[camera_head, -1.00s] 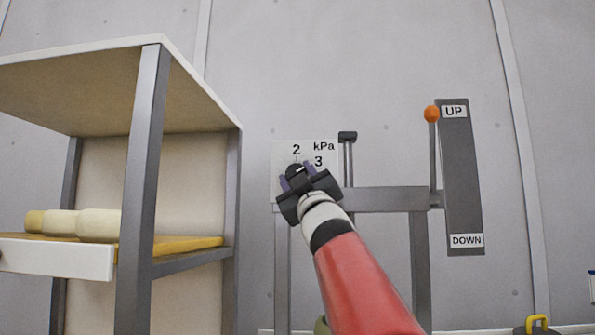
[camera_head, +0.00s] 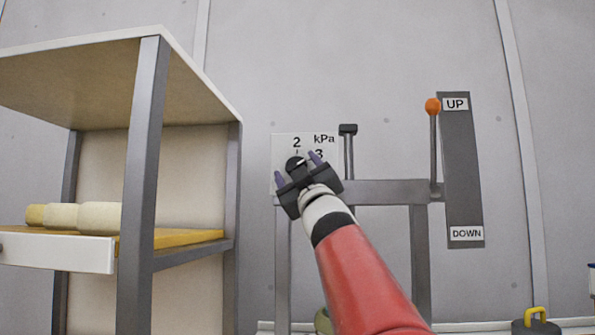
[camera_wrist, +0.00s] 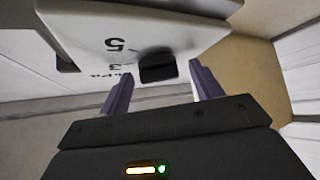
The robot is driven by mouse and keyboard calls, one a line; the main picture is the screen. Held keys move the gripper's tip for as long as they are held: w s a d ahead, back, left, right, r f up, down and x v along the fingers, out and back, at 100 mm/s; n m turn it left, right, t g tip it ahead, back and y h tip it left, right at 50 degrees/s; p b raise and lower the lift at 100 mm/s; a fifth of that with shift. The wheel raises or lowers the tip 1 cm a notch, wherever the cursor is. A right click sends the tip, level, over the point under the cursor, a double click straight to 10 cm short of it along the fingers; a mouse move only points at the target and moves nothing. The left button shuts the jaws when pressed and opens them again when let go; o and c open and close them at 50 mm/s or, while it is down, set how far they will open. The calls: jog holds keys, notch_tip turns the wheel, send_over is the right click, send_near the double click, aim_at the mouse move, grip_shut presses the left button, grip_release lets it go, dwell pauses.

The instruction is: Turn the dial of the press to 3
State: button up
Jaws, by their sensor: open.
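A white mark on the knob points up and right, roughly toward the 3, which is partly covered by a finger. My gripper (camera_head: 297,167) is open in front of the dial, with its two purple fingers spread to either side. In the wrist view the dial (camera_wrist: 157,67) sits ahead, between the lines of the fingertips (camera_wrist: 160,82), with a gap between them. The 5 and 3 on the panel show upside down there.
The press frame (camera_head: 385,192) carries a black-topped post (camera_head: 348,140). An orange-knobbed lever (camera_head: 433,107) stands at UP beside a grey UP/DOWN plate (camera_head: 462,170). A shelf unit (camera_head: 143,190) with cream bottles (camera_head: 98,217) stands at left.

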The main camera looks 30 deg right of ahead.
jog(key=b+v, duration=0.2)
jog(key=v, duration=0.5)
jog(key=shift+s+f+b, duration=0.2)
jog(key=shift+s+b, duration=0.05)
jog(key=shift+b, duration=0.15)
